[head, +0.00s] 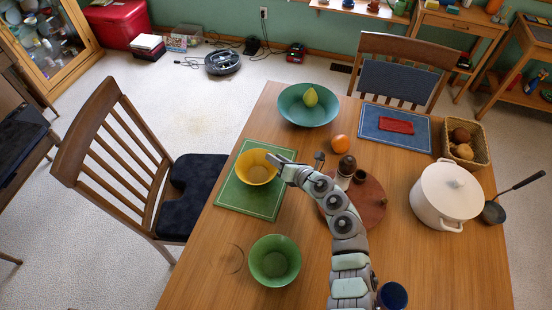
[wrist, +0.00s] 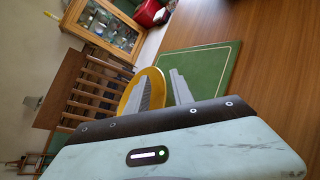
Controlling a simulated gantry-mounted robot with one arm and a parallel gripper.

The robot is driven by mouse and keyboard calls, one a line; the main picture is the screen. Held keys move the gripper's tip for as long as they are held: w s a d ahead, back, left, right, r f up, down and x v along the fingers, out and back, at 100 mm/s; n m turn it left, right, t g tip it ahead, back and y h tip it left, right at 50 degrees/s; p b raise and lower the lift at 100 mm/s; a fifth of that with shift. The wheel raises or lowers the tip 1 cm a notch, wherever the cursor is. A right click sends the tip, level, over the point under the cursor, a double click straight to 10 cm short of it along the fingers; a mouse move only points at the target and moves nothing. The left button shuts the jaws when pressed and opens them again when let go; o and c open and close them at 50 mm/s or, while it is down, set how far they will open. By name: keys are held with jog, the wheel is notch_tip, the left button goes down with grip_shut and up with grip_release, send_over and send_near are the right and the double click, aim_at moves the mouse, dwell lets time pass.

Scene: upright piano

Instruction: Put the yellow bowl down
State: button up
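The yellow bowl (head: 255,170) appears upright over the upper part of the green placemat (head: 250,202) at the table's left side. Whether its base touches the mat cannot be made out. My gripper (head: 276,160) is at the bowl's right rim. In the wrist view my gripper (wrist: 164,85) has its two fingers apart, one over the bowl's inside and one outside the rim. The bowl (wrist: 158,78) shows between and behind the fingers, with some green mat (wrist: 210,65) visible beside the outer finger. The finger contact is partly hidden.
A teal bowl with a pear (head: 310,97) stands behind, and a green bowl (head: 275,261) in front. An orange (head: 340,144), a round brown board (head: 372,206) and a white pot (head: 446,195) are to the right. A chair (head: 120,150) stands left of the table.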

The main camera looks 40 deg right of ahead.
jog(key=shift+p+v, duration=0.65)
jog(key=shift+v, duration=2)
